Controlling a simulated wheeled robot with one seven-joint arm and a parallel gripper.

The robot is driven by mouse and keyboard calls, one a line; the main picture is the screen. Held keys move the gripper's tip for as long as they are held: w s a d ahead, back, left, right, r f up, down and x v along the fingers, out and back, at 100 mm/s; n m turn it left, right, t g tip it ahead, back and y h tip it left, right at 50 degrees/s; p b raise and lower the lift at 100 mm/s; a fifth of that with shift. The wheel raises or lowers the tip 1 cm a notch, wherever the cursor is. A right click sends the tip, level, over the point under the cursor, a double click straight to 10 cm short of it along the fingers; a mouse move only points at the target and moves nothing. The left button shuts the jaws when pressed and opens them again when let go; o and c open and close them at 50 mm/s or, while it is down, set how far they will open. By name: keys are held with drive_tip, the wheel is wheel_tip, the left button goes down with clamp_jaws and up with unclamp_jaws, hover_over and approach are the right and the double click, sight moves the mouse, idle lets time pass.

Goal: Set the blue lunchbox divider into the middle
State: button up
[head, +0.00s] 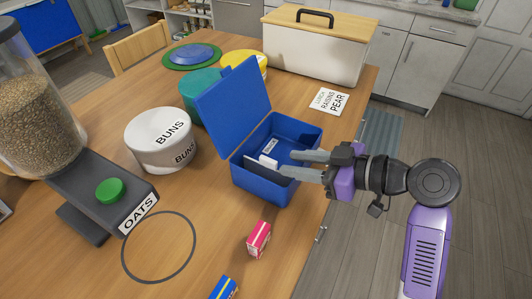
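The blue lunchbox (262,188) stands on the table near its right edge, with its lid (232,108) raised at the back left. Inside it are a small lettered label (271,146) and a small white piece (268,161); I cannot tell whether the white piece is part of the divider. No blue divider stands out clearly against the blue walls. My gripper (286,164) reaches in over the box from the right, its two fingers apart with a gap between them. The fingertips are close to the white piece; I cannot tell if they touch it.
A pink carton (259,239) and a blue carton (223,288) lie in front of the box. A white BUNS canister (160,139) and an OATS dispenser (110,190) stand left. A lettered card (329,102) and a white bread bin (315,48) are behind.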

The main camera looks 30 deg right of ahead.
sight(272, 160)
drive_tip(key=x, duration=0.7)
drive_tip(key=shift+w+a+f+p, duration=0.1)
drive_tip(key=shift+w+a+p, duration=0.15)
drive_tip(key=shift+p, duration=0.1)
clamp_jaws()
drive_tip(key=shift+d, duration=0.15)
idle(1.0)
